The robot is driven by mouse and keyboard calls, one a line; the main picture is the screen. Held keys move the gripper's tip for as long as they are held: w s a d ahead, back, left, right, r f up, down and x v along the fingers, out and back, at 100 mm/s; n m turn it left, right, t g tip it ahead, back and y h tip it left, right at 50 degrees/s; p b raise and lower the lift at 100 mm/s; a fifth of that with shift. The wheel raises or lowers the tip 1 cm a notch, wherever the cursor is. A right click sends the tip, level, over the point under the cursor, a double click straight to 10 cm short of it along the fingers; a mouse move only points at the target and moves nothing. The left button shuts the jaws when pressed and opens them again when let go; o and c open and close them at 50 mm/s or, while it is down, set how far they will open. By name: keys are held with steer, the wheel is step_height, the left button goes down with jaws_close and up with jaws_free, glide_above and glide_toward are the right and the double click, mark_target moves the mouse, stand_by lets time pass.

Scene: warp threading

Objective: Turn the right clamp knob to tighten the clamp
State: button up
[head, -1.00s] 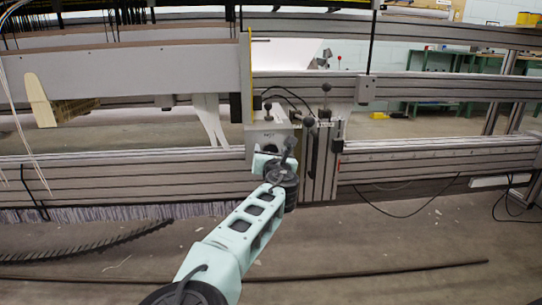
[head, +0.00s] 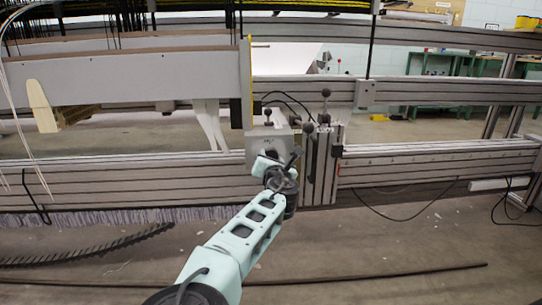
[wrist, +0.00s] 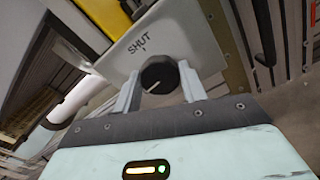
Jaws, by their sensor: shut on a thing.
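The clamp is a light grey box (head: 259,138) on the loom's frame, in the middle of the head view. In the wrist view its front plate (wrist: 184,32) bears the word SHUT. A round black knob (wrist: 160,74) with a white pointer line sits on the plate below that word. The line points down and to the left in the wrist view. My gripper (wrist: 160,84) is shut on the knob, one pale finger on each side of it. In the head view my gripper (head: 271,158) is in front of the box and hides part of the knob.
Black ball-topped levers (head: 325,93) stand just right of the clamp. Grey slotted rails (head: 440,157) run across the loom. A wide grey beam (head: 120,85) is at the left. A thin dark cable hangs at the right, and the floor in front is largely open.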

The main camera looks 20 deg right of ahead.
steer(key=shift+m+p, duration=4.4)
steer(key=shift+m, duration=5.6)
steer(key=o, duration=1)
steer(key=shift+c, duration=0.2)
